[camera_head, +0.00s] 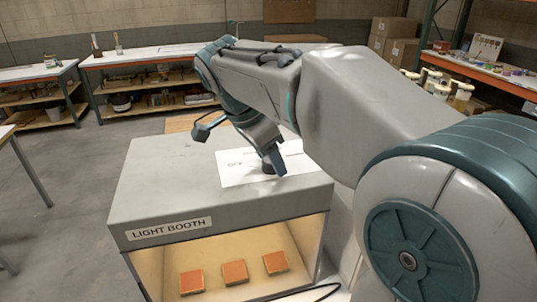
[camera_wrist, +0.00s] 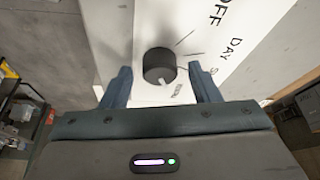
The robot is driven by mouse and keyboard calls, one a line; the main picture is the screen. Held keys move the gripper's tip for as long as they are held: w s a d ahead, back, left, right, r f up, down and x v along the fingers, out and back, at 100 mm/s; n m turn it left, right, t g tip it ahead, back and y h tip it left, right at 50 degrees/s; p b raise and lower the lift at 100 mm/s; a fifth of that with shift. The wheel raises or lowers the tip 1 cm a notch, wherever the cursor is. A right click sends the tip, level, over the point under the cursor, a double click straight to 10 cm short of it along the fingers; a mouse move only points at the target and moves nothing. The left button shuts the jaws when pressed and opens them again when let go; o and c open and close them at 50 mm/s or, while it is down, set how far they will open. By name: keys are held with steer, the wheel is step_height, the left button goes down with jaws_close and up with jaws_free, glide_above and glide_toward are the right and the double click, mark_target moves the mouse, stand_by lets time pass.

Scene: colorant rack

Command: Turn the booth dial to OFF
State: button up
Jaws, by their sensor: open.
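The booth dial (camera_wrist: 159,66) is a short black knob on a white label plate (camera_wrist: 222,45) on top of the light booth (camera_head: 160,190). The plate reads OFF and DAY in the wrist view; other lettering is cut off or unclear. I cannot tell which label the dial points to. My gripper (camera_wrist: 160,78) is open, with one finger on each side of the dial and gaps showing between. In the head view my gripper (camera_head: 262,160) is over the label plate (camera_head: 235,170), and the dial is mostly hidden there. The booth interior glows warm.
Three orange squares (camera_head: 235,272) lie inside the booth. Workbenches (camera_head: 150,55) with shelves stand along the back wall. A shelf rack (camera_head: 490,75) with jars is at the right. Cardboard boxes (camera_head: 395,40) are stacked at the back.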

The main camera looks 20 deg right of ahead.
steer(key=c, duration=1)
